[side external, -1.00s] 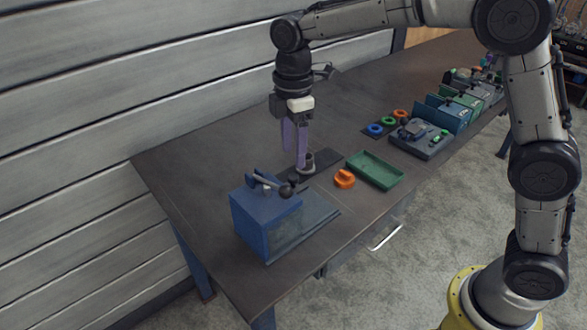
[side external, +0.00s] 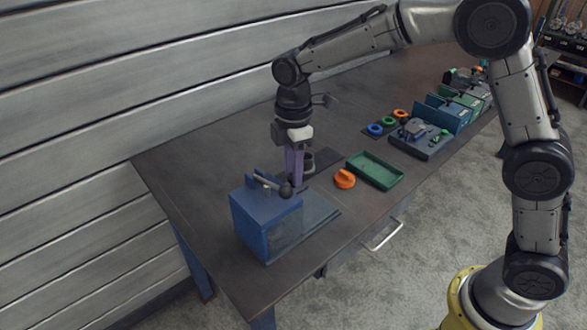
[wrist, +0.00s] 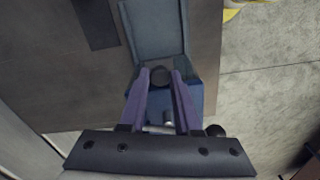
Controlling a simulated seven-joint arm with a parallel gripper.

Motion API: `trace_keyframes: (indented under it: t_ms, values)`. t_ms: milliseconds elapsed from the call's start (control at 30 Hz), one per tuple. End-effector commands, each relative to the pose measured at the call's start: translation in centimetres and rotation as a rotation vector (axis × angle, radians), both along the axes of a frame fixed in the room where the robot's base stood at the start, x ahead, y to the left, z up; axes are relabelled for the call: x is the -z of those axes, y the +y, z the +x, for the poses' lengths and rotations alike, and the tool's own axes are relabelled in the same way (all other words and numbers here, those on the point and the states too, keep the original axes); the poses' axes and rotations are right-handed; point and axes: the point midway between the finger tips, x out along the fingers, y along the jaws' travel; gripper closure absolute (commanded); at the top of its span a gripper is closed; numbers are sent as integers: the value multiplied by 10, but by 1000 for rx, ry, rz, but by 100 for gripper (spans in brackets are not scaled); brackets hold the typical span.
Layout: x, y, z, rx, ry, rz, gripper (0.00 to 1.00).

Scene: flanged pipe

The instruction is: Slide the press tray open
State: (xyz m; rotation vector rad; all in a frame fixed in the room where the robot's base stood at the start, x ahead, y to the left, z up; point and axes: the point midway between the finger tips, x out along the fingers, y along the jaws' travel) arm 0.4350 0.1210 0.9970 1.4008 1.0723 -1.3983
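The blue press (side external: 262,228) stands near the table's left end. Its shallow blue-grey tray (side external: 320,213) extends from its front; the tray is also at the top of the wrist view (wrist: 155,35).
An orange part (side external: 344,179) and a green tray (side external: 376,171) lie to the right. Coloured rings (side external: 388,122) and fixtures (side external: 421,138) stand farther right. Bare table lies behind.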

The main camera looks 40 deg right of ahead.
Motion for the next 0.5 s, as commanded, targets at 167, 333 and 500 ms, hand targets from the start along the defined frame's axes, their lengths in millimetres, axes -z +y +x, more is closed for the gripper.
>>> trace_keyframes:
  t_ms: [167,333,500]
  values:
    - [0,0,0,0,-2,-1,100]
    - [-1,0,1,0,-2,0,100]
    - [-1,0,1,0,-3,0,100]
